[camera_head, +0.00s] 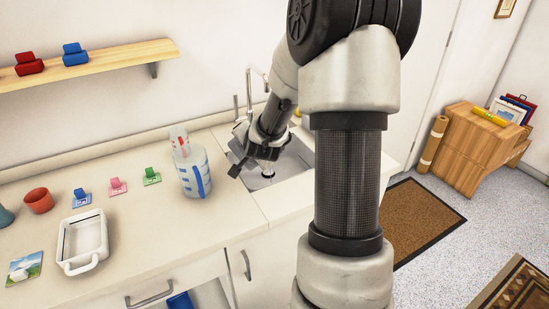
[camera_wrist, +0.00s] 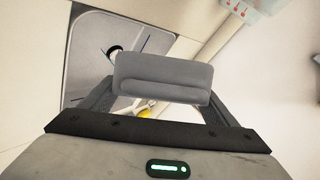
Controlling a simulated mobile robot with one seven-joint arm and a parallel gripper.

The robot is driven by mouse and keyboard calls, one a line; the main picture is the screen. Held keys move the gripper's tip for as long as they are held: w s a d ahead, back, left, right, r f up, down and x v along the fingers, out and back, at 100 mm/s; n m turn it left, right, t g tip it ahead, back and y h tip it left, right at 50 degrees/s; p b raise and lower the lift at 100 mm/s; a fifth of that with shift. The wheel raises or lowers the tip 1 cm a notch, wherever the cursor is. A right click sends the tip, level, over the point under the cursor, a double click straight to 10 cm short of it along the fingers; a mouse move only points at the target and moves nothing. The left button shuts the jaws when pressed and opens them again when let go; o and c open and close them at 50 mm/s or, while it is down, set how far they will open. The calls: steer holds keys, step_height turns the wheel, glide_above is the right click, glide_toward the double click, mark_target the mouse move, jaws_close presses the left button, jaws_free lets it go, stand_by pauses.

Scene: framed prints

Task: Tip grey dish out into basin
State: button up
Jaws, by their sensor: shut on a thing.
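The basin is a grey sink (camera_head: 285,168) set in the counter, with a round drain; it also fills the upper left of the wrist view (camera_wrist: 88,72). My gripper (camera_head: 250,160) is low over the sink's left part. In the wrist view, a plain grey piece with rounded edges, which I take as the grey dish (camera_wrist: 163,72), lies between my fingers, and they are shut on it. The dish appears over the sink's edge in that view. Its inside and any contents are hidden, and I cannot tell how far it is tilted.
A clear jug with blue marks (camera_head: 193,172) stands close left of the sink. A tall faucet (camera_head: 250,88) rises behind it. Coloured clips, a red-brown bowl (camera_head: 39,200) and a white tray (camera_head: 84,243) are farther left. The counter front before the jug is clear.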

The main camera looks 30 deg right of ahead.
steer(key=shift+s+d+r+m+y+p, duration=0.15)
steer(key=shift+d+r+m+y+p, duration=0.5)
steer(key=shift+p, duration=1.3)
steer(key=shift+s+d+r+m+t+y+p, duration=0.15)
steer(key=shift+d+r+m+t+y+p, duration=0.2)
steer(key=shift+p, duration=0.55)
steer(key=shift+s+d+m+t+y+p, duration=0.15)
steer(key=shift+d+y+p, duration=0.2)
steer(key=shift+p, duration=0.5)
